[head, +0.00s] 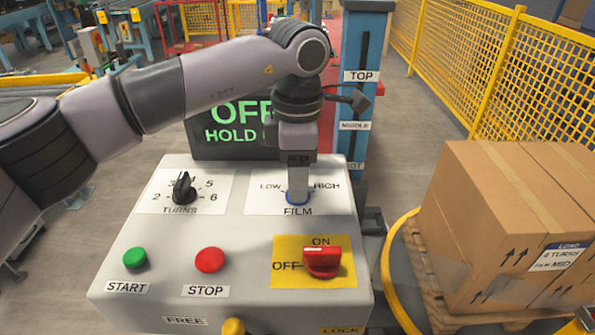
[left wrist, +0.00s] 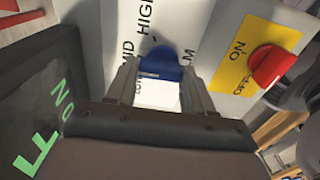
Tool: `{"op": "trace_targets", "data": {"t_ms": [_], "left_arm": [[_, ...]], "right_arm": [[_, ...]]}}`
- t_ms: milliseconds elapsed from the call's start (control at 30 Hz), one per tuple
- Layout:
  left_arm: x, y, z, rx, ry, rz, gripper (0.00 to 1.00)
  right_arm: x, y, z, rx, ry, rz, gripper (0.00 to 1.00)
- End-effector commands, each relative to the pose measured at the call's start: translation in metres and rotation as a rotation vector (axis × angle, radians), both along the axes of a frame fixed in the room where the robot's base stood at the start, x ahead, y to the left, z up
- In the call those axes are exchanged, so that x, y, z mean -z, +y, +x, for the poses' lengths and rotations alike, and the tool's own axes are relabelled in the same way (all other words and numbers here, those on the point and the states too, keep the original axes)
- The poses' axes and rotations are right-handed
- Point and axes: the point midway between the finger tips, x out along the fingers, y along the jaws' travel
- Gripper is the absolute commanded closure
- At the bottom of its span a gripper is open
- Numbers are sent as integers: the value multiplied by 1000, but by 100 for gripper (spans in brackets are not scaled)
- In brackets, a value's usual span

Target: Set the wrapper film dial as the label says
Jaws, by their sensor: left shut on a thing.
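The blue film dial (head: 291,200) sits on the white FILM plate (head: 262,200) of the control panel, with LOW to its left and HIGH to its right. My left gripper (head: 298,192) comes down from above and is shut on this dial. In the left wrist view the dial (left wrist: 172,66) shows between the two fingers (left wrist: 160,84), with LOW, MID and HIGH lettering beside it. Where its pointer stands is hard to tell. The load label (head: 562,256) on the cartons reads 4 TURNS, FILM MID. My right gripper is not in view.
The black TURNS dial (head: 184,190) points up. A green START button (head: 135,258), a red STOP button (head: 210,260) and a red switch (head: 322,262) sit nearer. The screen (head: 230,125) behind my arm shows green text. Cartons (head: 480,220) stand at right.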

Motion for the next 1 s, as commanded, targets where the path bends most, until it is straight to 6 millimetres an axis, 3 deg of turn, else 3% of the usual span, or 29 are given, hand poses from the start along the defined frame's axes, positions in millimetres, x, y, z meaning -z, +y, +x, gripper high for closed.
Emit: {"op": "trace_targets", "data": {"t_ms": [500,533,600,1000], "left_arm": [[-2,0,1,20,-4,-5,78],[-2,0,1,19,-4,-5,45],[-2,0,1,19,-4,-4,22],[-9,0,1,19,-3,-3,22]], "right_arm": [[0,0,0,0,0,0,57],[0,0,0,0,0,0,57],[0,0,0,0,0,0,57],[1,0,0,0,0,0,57]]}}
